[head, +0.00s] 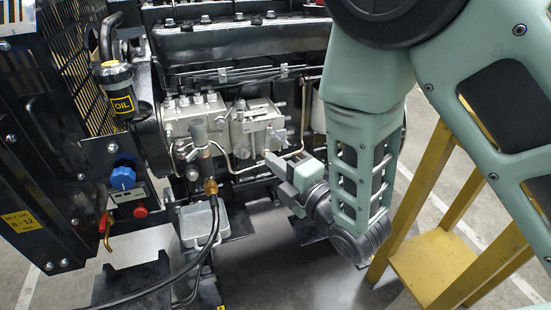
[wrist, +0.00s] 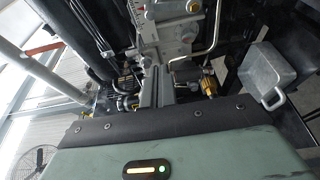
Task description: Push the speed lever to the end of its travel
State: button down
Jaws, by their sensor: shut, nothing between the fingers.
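The silver injection pump (head: 205,122) sits on the side of the engine, with its governor housing (head: 258,132) at its right end. I cannot clearly make out the speed lever; it is too small or hidden near the housing and my fingers. My gripper (head: 268,158) is shut and empty, its fingertips just below and in front of the housing in the head view. In the wrist view my gripper (wrist: 160,72) points up toward the light-grey pump body (wrist: 175,22). I cannot tell whether the fingertips touch anything.
Bent metal fuel pipes (head: 238,166) run close to my fingers. A control panel with a blue knob (head: 122,178) is at left. A yellow stand (head: 430,262) is at right.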

aim_at(268, 144)
jog(key=shift+w+a+b, duration=0.15)
jog(key=shift+w+a, duration=0.05)
jog(key=shift+w, duration=1.15)
jog(key=shift+w+a+b, duration=0.1)
jog(key=shift+w+a, duration=0.1)
jog(key=shift+w, duration=1.2)
jog(key=shift+w+a+b, duration=0.15)
jog(key=shift+w+a, duration=0.05)
jog(key=shift+w, duration=1.15)
